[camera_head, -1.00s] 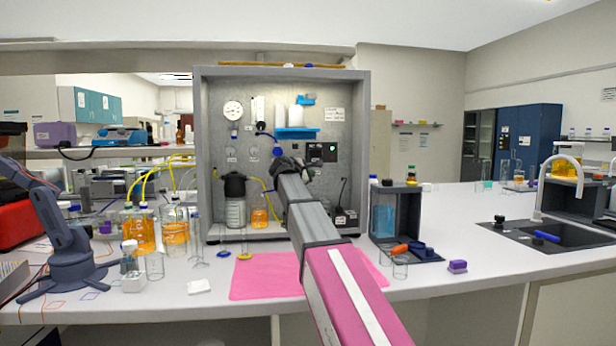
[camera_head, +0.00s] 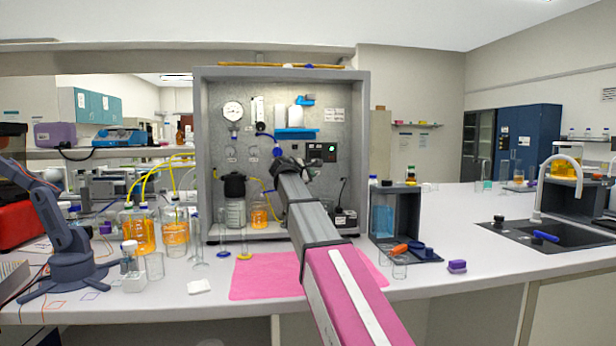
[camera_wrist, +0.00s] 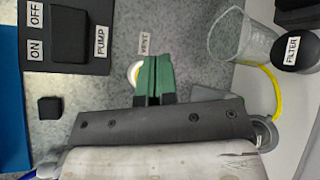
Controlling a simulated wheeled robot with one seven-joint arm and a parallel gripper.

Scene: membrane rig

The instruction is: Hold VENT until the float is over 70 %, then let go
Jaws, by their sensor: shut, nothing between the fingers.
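In the wrist view my gripper (camera_wrist: 155,78) is shut, with its green fingertips together and nothing between them. The fingertips are at the VENT button (camera_wrist: 132,72), just by the VENT label (camera_wrist: 145,43) on the metal panel. Only a pale, yellowish rim of the button shows; the fingers hide the rest, and I cannot tell how far it is pressed. In the head view my arm reaches to the rig panel (camera_head: 215,90) and hides this spot.
A round gauge (camera_head: 233,111) is left of the tube. The PUMP switch plate (camera_wrist: 72,35) and a dark knob (camera_wrist: 50,107) are near my fingers. A pink mat (camera_head: 262,277) lies below my arm.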

